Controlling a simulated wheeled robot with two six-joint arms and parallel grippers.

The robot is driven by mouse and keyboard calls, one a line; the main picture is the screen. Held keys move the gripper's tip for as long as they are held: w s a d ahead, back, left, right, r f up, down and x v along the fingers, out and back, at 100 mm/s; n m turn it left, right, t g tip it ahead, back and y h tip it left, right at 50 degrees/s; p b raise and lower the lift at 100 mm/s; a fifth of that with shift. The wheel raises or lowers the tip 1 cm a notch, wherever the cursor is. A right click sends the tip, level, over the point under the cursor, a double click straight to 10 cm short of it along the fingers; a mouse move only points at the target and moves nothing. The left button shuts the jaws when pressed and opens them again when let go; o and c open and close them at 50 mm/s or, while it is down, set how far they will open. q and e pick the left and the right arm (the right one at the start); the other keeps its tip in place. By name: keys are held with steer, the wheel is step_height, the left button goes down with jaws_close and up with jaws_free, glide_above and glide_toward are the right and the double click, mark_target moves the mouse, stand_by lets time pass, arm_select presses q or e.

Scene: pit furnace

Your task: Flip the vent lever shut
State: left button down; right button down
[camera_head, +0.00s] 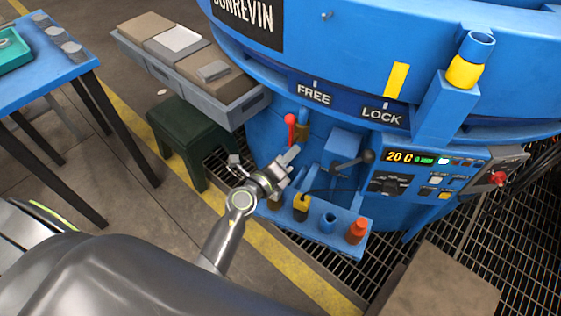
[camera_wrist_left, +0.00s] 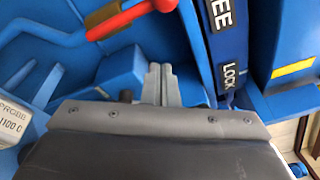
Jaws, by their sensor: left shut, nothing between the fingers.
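A red lever (camera_head: 290,130) with a round knob stands on the blue furnace's front, left of the FREE and LOCK labels. It also shows in the wrist view (camera_wrist_left: 122,20) near the top edge. A second lever with a black knob (camera_head: 367,157) sits further right on a blue block. No label shows which one is the vent lever. My left gripper (camera_head: 293,153) is just below the red lever in the head view, apart from it as far as I can tell. In the wrist view its fingers (camera_wrist_left: 161,82) are together and empty. My right gripper is out of view.
A blue tool shelf (camera_head: 318,238) with several upright holders juts out below my gripper. A control panel (camera_head: 430,172) reading 20 C is to the right. A green stool (camera_head: 190,130), a grey bin (camera_head: 250,108) and a blue table (camera_head: 60,72) stand left.

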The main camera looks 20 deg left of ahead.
arm_select(q)
steer(key=w, duration=0.1)
steer(key=w+a+r, duration=0.1)
steer(key=w, duration=0.1)
steer(key=w+a, duration=0.1)
steer(key=w, duration=0.1)
steer(key=shift+r+p, duration=0.35)
steer(key=shift+w+a+r+n, duration=0.1)
steer(key=shift+a+n, duration=0.2)
